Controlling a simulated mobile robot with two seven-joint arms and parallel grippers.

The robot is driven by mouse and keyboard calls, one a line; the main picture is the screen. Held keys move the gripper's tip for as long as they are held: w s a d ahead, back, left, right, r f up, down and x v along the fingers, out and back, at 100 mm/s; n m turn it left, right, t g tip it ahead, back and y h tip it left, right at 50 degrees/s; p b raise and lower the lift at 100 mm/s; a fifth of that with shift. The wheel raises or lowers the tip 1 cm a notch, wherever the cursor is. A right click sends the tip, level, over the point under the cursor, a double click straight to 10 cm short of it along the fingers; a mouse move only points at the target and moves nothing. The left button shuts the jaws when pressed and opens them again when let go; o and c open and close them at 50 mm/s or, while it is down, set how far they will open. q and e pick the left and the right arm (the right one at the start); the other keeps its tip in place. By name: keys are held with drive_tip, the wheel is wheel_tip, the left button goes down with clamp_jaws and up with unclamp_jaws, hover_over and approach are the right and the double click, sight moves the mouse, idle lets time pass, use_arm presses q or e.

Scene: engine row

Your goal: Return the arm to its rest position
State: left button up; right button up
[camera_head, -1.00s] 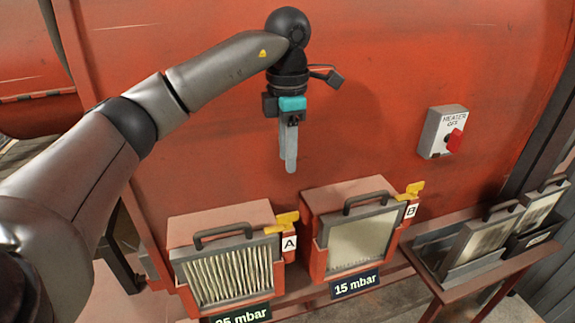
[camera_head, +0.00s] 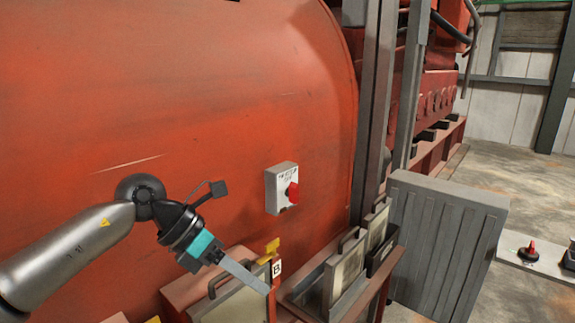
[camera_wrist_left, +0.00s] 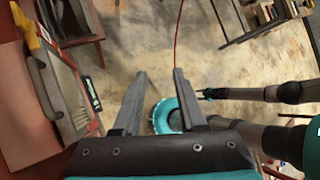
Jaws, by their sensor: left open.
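My left gripper (camera_head: 262,284) hangs at the lower left of the head view, tilted down to the right, its jaws overlapping the B filter box (camera_head: 235,303) in the picture. In the left wrist view its two grey fingers (camera_wrist_left: 160,76) stand apart with nothing between them but floor. The left arm (camera_head: 80,245) reaches in from the lower left. A dark arm end (camera_wrist_left: 205,94) comes in from the right of the wrist view, probably my right one; its jaws are too small to read.
A red tank fills the left. A switch box (camera_head: 281,188) with a red knob is on it. A rack (camera_head: 345,272) of spare filters stands right of box B, beside a grey ribbed panel (camera_head: 445,240). Open floor (camera_head: 530,185) lies at the far right.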

use_arm(q)
drive_tip(key=s+d+r+n+t+h, duration=0.2)
drive_tip(key=d+r+n+t+h, duration=0.2)
drive_tip(key=d+r+n+h, duration=0.5)
drive_tip(key=w+a+n+t+y, duration=0.5)
drive_tip(key=a+n+t+y, duration=0.3)
drive_tip(key=n+t, duration=0.9)
drive_tip(key=s+a+f+n+g+y, duration=0.2)
drive_tip(key=a+f+n+g+y, duration=0.45)
drive_tip(key=f+n, duration=0.55)
drive_tip(key=s+a+f+n+g+y, duration=0.1)
drive_tip(key=s+a+f+n+g, duration=0.15)
drive_tip(key=s+f+g, duration=0.6)
drive_tip(key=s+a+f+n+g+y, duration=0.1)
drive_tip(key=s+f+n+g+y, duration=0.2)
drive_tip(key=s+f, duration=1.05)
drive_tip(key=s+f+g+h+b, duration=0.1)
drive_tip(key=s+f+b, duration=0.15)
drive_tip(key=f, duration=0.95)
drive_tip(key=s+f+g+b, duration=0.1)
drive_tip(key=s+f+b, duration=0.15)
drive_tip(key=f, duration=1.05)
drive_tip(key=s+a+f+b, duration=0.3)
drive_tip(key=s+f, duration=1.2)
drive_tip(key=shift+f+g, duration=0.4)
